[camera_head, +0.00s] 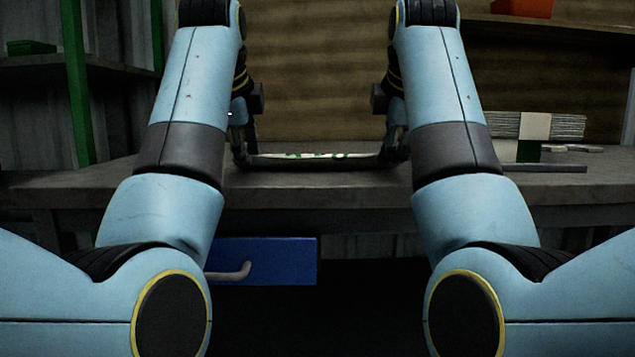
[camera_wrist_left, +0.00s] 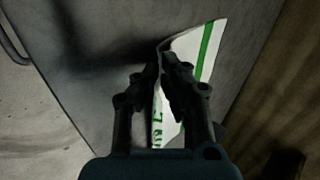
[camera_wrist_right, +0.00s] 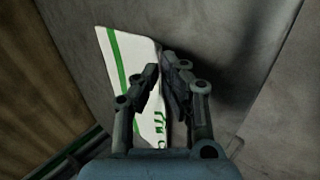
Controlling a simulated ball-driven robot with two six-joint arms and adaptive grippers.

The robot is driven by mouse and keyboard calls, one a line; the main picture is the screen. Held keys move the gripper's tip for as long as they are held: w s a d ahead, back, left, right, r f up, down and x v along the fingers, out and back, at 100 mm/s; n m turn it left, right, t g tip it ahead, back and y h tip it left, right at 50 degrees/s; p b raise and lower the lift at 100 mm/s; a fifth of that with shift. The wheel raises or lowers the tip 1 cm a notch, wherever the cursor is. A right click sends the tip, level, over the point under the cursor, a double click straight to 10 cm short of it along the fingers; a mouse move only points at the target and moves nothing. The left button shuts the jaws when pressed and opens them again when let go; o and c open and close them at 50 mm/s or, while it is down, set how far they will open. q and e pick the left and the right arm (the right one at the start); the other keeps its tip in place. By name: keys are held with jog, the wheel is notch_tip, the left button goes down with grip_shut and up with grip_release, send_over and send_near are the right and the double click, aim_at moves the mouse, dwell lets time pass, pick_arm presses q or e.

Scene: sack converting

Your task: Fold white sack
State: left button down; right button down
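The white sack (camera_head: 318,156), with green print and a green stripe, lies on the grey workbench between my two grippers. In the left wrist view, one end of the sack (camera_wrist_left: 206,45) shows past the fingers. My left gripper (camera_head: 240,155) is closed in on the sack's near edge at the left end, and that edge curls up at the fingertips. My right gripper (camera_head: 399,152) is closed in on the same edge at the right end. The other end of the sack (camera_wrist_right: 112,45) shows in the right wrist view. My arms partly hide both fingertips in the head view.
A blue drawer front (camera_head: 285,262) with a handle is below the bench. A brown wall (camera_head: 315,70) rises behind.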

pick_arm(q)
jog(key=shift+s+f, duration=0.15)
jog(key=shift+s, duration=0.05)
pick_arm(e)
jog(key=shift+s+f, duration=0.15)
jog(key=shift+s, duration=0.1)
pick_arm(q)
jog(key=c, duration=1.2)
grip_release()
pick_arm(e)
jog(key=c, duration=1.2)
grip_release()
pick_arm(q)
jog(key=s+r, duration=0.4)
jog(key=r, duration=0.5)
jog(key=shift+d, duration=0.15)
pick_arm(e)
jog(key=s+r, duration=0.4)
jog(key=r, duration=0.5)
jog(key=shift+a, duration=0.15)
